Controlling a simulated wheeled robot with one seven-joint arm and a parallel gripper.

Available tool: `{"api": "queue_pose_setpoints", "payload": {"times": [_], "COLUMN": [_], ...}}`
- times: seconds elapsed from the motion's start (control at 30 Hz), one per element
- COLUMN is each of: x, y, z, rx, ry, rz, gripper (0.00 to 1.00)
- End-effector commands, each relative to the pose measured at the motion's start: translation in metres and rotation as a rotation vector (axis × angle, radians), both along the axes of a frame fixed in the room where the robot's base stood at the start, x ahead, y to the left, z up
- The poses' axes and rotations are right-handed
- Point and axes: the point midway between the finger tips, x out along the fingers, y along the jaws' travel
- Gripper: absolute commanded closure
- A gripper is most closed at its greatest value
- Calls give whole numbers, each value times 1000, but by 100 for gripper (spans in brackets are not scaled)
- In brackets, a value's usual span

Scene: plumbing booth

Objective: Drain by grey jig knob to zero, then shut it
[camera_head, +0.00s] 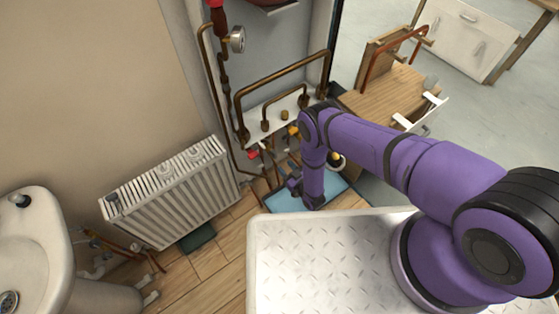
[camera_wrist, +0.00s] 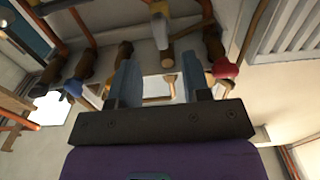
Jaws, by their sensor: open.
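The pressure gauge (camera_head: 237,39) is on the pipework at the upper left of the booth in the head view; its reading is too small to tell. Copper pipes and coloured knobs sit on a white manifold panel (camera_head: 270,117). A red knob (camera_head: 253,155) shows low on its left; in the wrist view a red knob (camera_wrist: 224,70) is right of my fingers and a blue knob (camera_wrist: 72,88) is left. I cannot make out the grey jig knob for certain. My gripper (camera_wrist: 160,78) is open, with nothing seen held, facing the pipework; my arm partly hides this area in the head view.
A blue tray (camera_head: 283,200) lies on the floor below the pipes. A white radiator (camera_head: 175,195) stands left, with a washbasin (camera_head: 35,245) beyond it. A wooden bench (camera_head: 385,98) with a copper pipe (camera_head: 375,65) stands right of the pipework. Pipes crowd the gripper.

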Motion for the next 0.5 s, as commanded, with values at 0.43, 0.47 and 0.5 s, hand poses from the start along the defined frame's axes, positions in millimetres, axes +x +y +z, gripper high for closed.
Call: {"api": "queue_pose_setpoints", "payload": {"times": [0.43,0.47,0.5], "x": [-23,-23,-23], "y": [-15,-15,-15], "z": [0,0,0], "rx": [0,0,0], "ry": [0,0,0], "rz": [0,0,0], "gripper": [56,56,56]}}
